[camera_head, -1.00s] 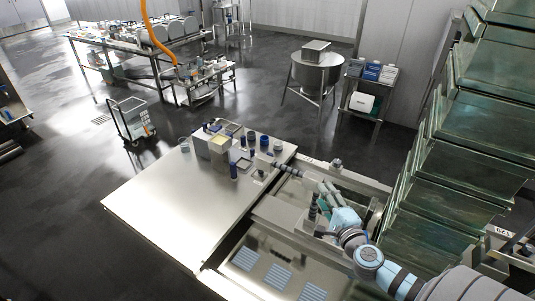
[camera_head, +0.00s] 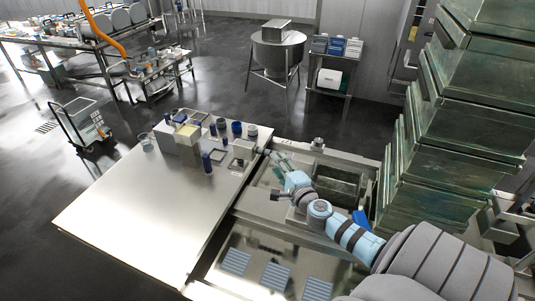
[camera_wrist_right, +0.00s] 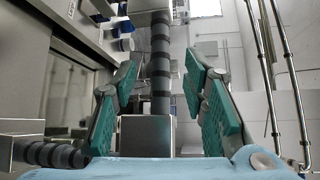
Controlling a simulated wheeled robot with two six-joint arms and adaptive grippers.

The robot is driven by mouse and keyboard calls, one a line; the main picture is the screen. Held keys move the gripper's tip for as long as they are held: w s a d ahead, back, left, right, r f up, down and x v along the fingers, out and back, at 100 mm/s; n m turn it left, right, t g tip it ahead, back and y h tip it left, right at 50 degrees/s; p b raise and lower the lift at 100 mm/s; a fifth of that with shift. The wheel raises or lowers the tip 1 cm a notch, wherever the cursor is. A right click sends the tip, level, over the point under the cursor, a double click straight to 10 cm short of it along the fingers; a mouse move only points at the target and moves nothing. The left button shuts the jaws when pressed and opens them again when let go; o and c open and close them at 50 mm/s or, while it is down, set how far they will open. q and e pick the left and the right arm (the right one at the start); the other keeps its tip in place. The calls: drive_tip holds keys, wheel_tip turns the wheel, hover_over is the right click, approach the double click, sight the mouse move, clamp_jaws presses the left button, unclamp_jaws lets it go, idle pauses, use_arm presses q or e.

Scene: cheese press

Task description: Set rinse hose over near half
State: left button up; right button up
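The rinse hose (camera_wrist_right: 161,65) is a dark grey, ribbed tube in the wrist view. It runs from the top down to a grey metal block (camera_wrist_right: 147,135). My right gripper (camera_wrist_right: 163,85) is open, with its teal-padded fingers either side of the hose and visible gaps. In the head view my right gripper (camera_head: 281,161) is over the far half of the sink (camera_head: 338,181), near the table's right edge. The near half (camera_head: 208,286) has several blue-striped patches in it. A second ribbed dark piece (camera_wrist_right: 50,154) shows at the wrist view's lower left. My left gripper is out of view.
A steel table (camera_head: 140,207) carries boxes, jars and blue bottles at its far end; its front is bare. Stacked green bins (camera_head: 470,110) stand close on the right. A cart (camera_head: 80,125), round vat (camera_head: 278,55) and shelf (camera_head: 333,75) stand behind.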

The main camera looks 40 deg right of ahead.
sight(268, 154)
drive_tip(key=b+x, duration=0.1)
drive_tip(key=x, duration=0.7)
drive_tip(key=shift+w, duration=0.1)
clamp_jaws()
